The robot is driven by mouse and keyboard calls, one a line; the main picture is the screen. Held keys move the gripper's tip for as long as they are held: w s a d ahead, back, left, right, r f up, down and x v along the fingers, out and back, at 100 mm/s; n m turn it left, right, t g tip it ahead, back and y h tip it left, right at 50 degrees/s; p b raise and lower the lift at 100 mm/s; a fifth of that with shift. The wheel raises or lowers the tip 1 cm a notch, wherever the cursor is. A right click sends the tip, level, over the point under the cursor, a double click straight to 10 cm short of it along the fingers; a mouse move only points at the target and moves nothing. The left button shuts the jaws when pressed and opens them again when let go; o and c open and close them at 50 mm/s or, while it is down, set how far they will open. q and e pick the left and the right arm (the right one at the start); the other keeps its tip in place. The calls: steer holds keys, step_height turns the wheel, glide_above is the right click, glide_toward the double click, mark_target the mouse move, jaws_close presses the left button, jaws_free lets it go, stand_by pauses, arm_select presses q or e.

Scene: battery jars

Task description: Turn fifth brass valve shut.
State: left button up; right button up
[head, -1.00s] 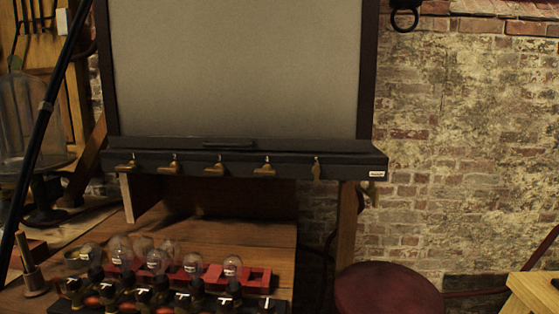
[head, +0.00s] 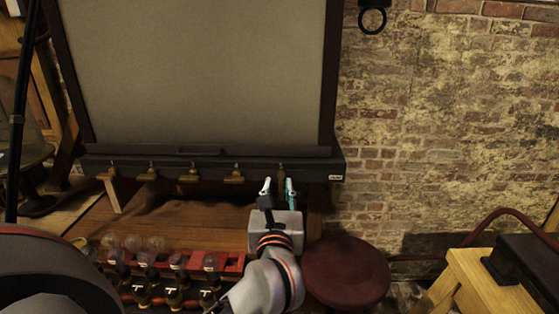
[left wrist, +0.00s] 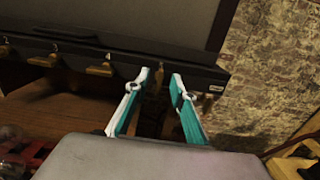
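Several brass valves line the black rail (head: 215,170) under the grey panel. The four to the left, such as the fourth valve (head: 236,176), have handles lying sideways. The fifth brass valve (head: 281,168) is at the rail's right end, partly hidden by my gripper; it also shows in the left wrist view (left wrist: 158,80). My left gripper (head: 278,188) is open, its teal and white fingers pointing at the rail. In the left wrist view its fingertips (left wrist: 161,80) stand on either side of the fifth valve, with gaps showing. My right gripper is out of view.
A wooden bench (head: 205,225) below the rail holds a red rack (head: 228,264) with glass bulbs and dark bottles. A round dark red stool (head: 346,272) stands right of my arm. A wooden stand (head: 470,280) is at lower right.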

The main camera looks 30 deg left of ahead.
mark_target(281, 175)
arm_select(q)
steer(key=shift+w+a+f+h, duration=0.2)
steer(key=shift+w+h, duration=0.1)
steer(key=shift+w, duration=0.35)
steer(key=p+x, duration=0.1)
steer(key=x, duration=0.5)
steer(key=shift+w+a, duration=0.25)
jaws_close()
